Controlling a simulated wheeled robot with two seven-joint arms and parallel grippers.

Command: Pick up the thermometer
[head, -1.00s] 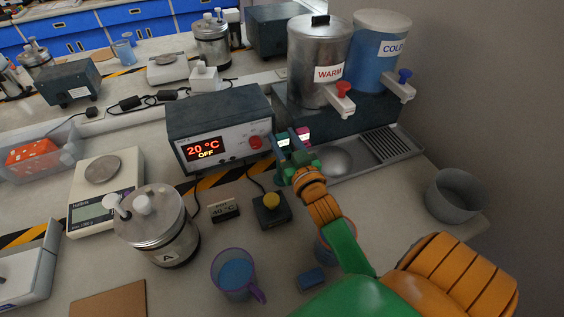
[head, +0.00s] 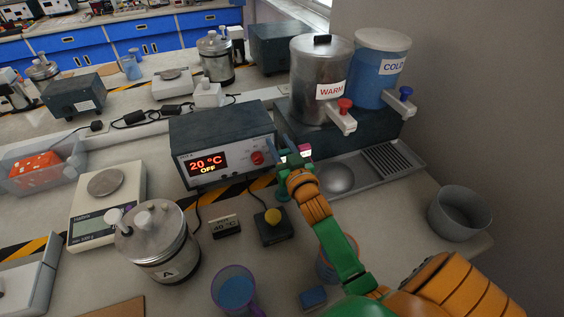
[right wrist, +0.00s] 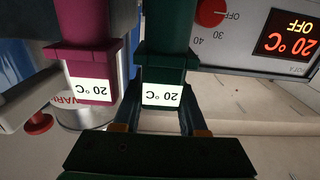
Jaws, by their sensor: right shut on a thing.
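A green thermometer (right wrist: 165,75) with a white "20 °C" label is in the middle of the right wrist view. My right gripper (right wrist: 165,122) is shut on it, with a finger on each side below the label. A magenta thermometer (right wrist: 92,80), also labelled "20 °C", stands close to its left there. In the head view the magenta one (head: 305,150) shows just right of my right gripper (head: 286,165), beside the heater box. The gripper and arm hide most of the green one there. I cannot tell whether its lower end is off the table. My left gripper is out of view.
The heater box (head: 222,145) reads "20 °C OFF" and stands close left of the gripper. WARM (head: 318,80) and COLD (head: 377,70) tanks stand behind. A yellow-button box (head: 272,226), a mug (head: 235,288) and vessel A (head: 158,245) are nearer. A drip tray (head: 385,165) is on the right.

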